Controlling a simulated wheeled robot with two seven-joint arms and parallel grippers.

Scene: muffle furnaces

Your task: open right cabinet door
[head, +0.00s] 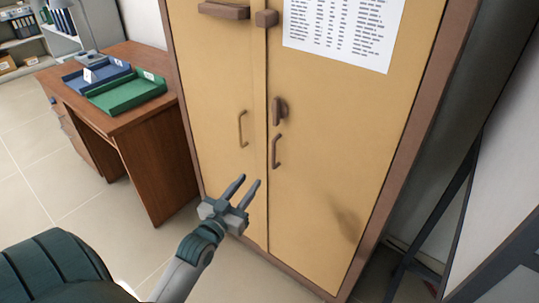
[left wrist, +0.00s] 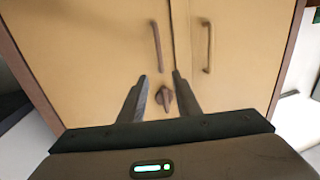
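The tan two-door cabinet has a right door (head: 335,165), which is shut, with a dark curved handle (head: 277,151) near the middle seam. A dark knob (head: 279,111) sits just above that handle. My left gripper (head: 248,181) is open and empty, in front of the lower doors, below and left of the right handle, apart from it. The left wrist view looks turned over: the right door's handle (left wrist: 156,45) shows left of the seam. The knob (left wrist: 165,97) shows between the spread fingers (left wrist: 160,80). My right gripper is not in view.
The left door (head: 225,90) is shut and has its own handle (head: 241,128). A wooden desk (head: 150,125) with blue and green trays stands left of the cabinet. A dark slanted frame (head: 440,215) stands at the right. The floor at left is clear.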

